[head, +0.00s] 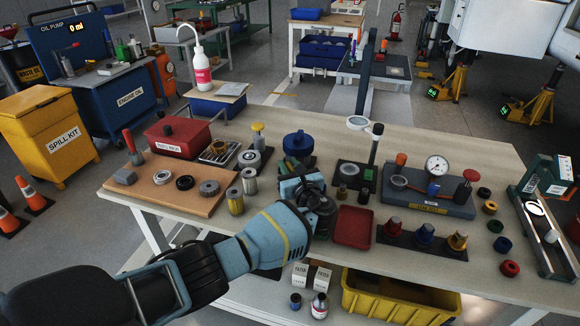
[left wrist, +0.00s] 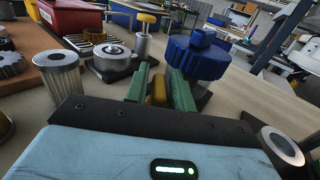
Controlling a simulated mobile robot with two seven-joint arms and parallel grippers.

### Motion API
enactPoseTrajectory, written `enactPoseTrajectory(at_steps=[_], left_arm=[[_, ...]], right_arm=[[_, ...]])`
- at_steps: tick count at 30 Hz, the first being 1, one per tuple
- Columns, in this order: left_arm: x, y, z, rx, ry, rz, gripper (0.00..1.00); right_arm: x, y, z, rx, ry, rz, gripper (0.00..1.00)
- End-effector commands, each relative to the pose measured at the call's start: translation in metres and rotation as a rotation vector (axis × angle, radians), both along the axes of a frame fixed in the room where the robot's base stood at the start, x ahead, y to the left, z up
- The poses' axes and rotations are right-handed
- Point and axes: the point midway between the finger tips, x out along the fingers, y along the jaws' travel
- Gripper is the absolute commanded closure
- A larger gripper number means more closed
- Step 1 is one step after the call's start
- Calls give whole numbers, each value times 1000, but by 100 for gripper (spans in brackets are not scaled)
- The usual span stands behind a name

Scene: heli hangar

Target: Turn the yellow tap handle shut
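The tap's body is hidden behind the gripper. Just beyond the fingers is a ribbed blue round part (left wrist: 198,58), also in the head view (head: 298,143). My right gripper is not in view.
A gauge board (head: 430,195) stands farther right. Bare tabletop shows along the back right.

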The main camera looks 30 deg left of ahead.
Motion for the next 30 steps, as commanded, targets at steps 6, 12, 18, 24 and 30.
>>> enactPoseTrajectory(at_steps=[6, 12, 18, 24, 30], left_arm=[[0, 0, 0, 0, 0, -1, 64], [0, 0, 1, -1, -1, -7, 64], [0, 2, 3, 1, -2, -89, 64], [0, 2, 3, 4, -1, -276, 64], [-1, 2, 0, 3, 2, -456, 64]], right_arm=[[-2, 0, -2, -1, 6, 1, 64], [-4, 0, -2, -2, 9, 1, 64], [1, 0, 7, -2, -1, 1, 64], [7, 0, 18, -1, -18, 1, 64], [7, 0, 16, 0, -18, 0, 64]])
